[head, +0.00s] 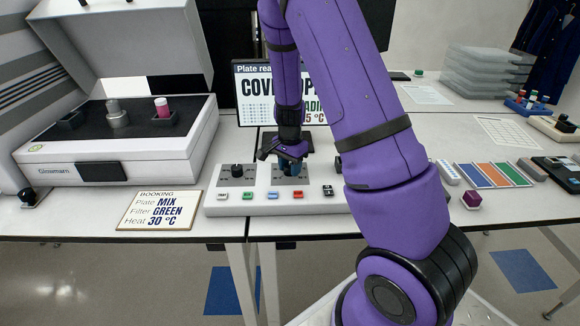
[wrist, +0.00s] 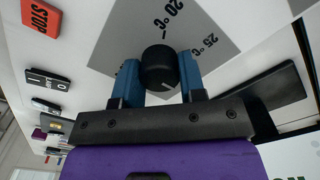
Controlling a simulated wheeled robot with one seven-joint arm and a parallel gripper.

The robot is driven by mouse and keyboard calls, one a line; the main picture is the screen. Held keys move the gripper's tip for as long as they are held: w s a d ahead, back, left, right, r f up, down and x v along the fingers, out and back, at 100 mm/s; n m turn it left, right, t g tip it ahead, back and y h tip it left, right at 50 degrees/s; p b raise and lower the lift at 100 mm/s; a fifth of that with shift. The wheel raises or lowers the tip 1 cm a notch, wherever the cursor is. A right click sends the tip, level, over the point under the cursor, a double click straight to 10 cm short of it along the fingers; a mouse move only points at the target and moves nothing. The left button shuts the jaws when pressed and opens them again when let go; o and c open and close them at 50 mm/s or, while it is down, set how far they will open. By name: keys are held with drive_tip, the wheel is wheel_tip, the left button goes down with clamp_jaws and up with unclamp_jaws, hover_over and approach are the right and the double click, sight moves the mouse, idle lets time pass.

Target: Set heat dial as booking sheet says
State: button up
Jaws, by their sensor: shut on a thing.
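The booking sheet (head: 158,210) lies left of the control panel (head: 226,208) and reads Plate MIX, Filter GREEN, Heat 30 °C. My gripper (head: 291,166) reaches down onto the middle dial of the panel. In the wrist view its blue fingertips (wrist: 159,88) are shut on the black heat dial (wrist: 157,62), one on each side.
The left dial (head: 237,171) is free, and a row of coloured buttons (head: 272,194) runs along the panel's front. The plate reader (head: 110,155) stands open at left. A screen (head: 250,83) behind is partly covered by my arm.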

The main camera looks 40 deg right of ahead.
drive_tip(key=o, duration=0.9)
wheel_tip(320, 180, up, 11)
drive_tip(key=shift+f, duration=0.1)
idle(0.4)
